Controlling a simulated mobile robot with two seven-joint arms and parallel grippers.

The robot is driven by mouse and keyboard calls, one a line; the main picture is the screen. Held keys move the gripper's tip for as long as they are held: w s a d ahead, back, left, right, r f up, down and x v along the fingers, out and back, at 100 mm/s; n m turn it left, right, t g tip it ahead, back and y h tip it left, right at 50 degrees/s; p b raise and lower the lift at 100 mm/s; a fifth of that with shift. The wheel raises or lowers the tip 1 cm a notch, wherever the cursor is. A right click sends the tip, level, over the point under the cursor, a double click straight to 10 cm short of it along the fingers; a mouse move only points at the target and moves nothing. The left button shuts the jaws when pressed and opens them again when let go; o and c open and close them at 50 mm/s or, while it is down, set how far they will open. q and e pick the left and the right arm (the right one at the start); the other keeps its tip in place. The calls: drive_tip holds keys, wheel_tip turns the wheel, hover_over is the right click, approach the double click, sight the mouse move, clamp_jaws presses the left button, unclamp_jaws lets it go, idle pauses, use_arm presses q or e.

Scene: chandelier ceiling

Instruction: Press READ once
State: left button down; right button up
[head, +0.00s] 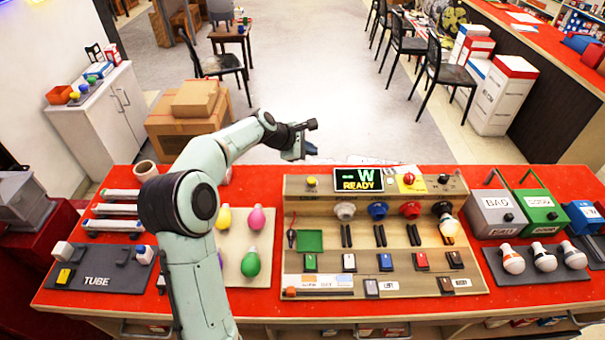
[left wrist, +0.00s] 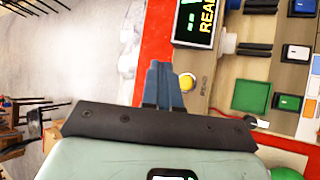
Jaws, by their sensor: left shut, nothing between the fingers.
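The yellow round READ button (head: 312,182) sits at the upper left of the wooden panel (head: 345,268), left of the display (head: 358,179), which shows "W" and "READY". In the left wrist view the button (left wrist: 187,81) shows right beside my fingertips, with a READ-like label next to it. My left gripper (head: 309,150) is shut and empty, just beyond the panel's back edge in the head view. Its blue-grey fingers show in the left wrist view (left wrist: 163,80). I cannot tell whether they touch the button. My right gripper is not in view.
The panel carries several bulb sockets, switches, a lit bulb (head: 449,227) and a red button on yellow (head: 408,179). Coloured bulbs lie on a tray (head: 234,270) beside my left arm. Labelled bins (head: 497,213) stand at right on the red table.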

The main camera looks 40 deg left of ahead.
sight(309, 181)
use_arm(q)
drive_tip(key=shift+d+r, duration=0.15)
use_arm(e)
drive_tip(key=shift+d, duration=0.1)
use_arm(q)
wheel_tip(309, 181, down, 4)
drive_tip(key=shift+s+r, duration=0.1)
drive_tip(key=shift+r, duration=0.1)
wheel_tip(309, 181, down, 4)
drive_tip(key=shift+r+b, duration=0.1)
drive_tip(key=shift+b, duration=0.8)
drive_tip(key=shift+s+f, duration=0.2)
drive_tip(key=shift+f, duration=0.3)
drive_tip(key=shift+w+f+b, duration=0.3)
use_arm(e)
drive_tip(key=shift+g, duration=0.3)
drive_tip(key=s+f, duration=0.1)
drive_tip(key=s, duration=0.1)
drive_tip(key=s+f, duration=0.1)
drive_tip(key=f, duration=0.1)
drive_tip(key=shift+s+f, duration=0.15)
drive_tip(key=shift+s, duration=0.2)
